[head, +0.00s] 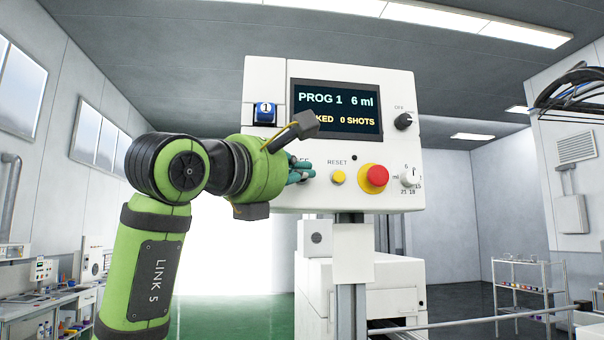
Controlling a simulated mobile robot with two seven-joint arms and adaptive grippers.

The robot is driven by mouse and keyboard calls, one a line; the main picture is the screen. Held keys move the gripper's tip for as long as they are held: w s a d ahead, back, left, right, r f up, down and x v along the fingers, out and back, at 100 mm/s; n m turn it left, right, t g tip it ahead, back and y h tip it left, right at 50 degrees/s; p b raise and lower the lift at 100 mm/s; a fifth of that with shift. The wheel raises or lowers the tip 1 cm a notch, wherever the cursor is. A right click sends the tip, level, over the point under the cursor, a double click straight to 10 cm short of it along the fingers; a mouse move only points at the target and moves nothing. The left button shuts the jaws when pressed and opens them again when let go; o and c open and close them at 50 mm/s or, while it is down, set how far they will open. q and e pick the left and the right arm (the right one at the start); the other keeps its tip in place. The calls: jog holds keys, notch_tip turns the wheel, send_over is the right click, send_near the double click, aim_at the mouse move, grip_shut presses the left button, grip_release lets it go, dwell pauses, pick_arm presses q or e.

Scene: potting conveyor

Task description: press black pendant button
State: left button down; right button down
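A white control box (400,165) with a dark screen (335,107) fills the middle of the head view. The screen reads PROG 1, 6 ml, with 0 SHOTS below. My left gripper (301,170) is in front of the box's lower left, and only its teal tips show past the green wrist. The tips are close to the panel; I cannot tell whether they touch it. The wrist covers part of the panel and of a label there. I cannot make out a black pendant button; a small black dot (354,157) shows above the yellow reset button (338,177). My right gripper is not in view.
A red stop button (374,178) and a white dial (410,176) sit right of reset. A black knob (403,121) is above them. A blue part marked 1 (265,112) is at the upper left. A shelf rack (522,290) stands at the right.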

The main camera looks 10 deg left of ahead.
pick_arm(q)
jog(key=shift+w+a+p, duration=0.15)
jog(key=shift+w+p, duration=0.15)
jog(key=shift+w, duration=0.1)
dwell(0.7)
jog(key=shift+s, duration=0.1)
jog(key=shift+s+d+b, duration=0.3)
jog(key=shift+s+b, duration=0.15)
jog(key=shift+s, duration=0.2)
jog(key=shift+s+d, duration=0.1)
jog(key=shift+s, duration=0.05)
jog(key=s, duration=0.1)
jog(key=s+d+b, duration=0.1)
jog(key=s, duration=0.1)
jog(key=s+b, duration=0.1)
jog(key=shift+s+d, duration=0.15)
jog(key=shift+d, duration=0.25)
